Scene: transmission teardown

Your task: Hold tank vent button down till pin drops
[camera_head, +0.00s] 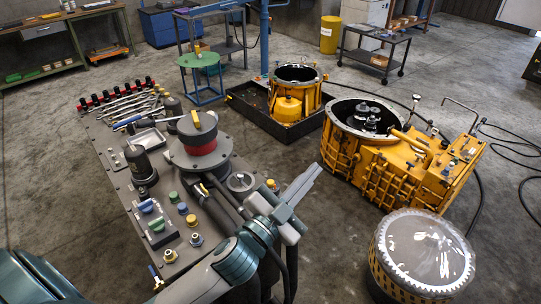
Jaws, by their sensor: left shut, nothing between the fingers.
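My left gripper (311,176) is shut and empty, pointing up and right past the right edge of the grey bench (115,175). It is over the floor in the picture, short of the yellow gearbox housing (385,170). On the bench are small coloured caps, one green (174,196), one blue (183,208), and larger blue (146,206) and green (157,224) knobs. A round gauge-like disc (240,182) sits close to my left wrist. I cannot tell which part is the tank vent button, and I cannot make out the pin. My right gripper is not in view.
A drum with a clear-looking lid (420,250) stands at lower right. A yellow open casing (296,85) sits in a black tray (243,108). Wrenches (130,105) line the bench's far end. Black hoses (515,150) lie on the right floor.

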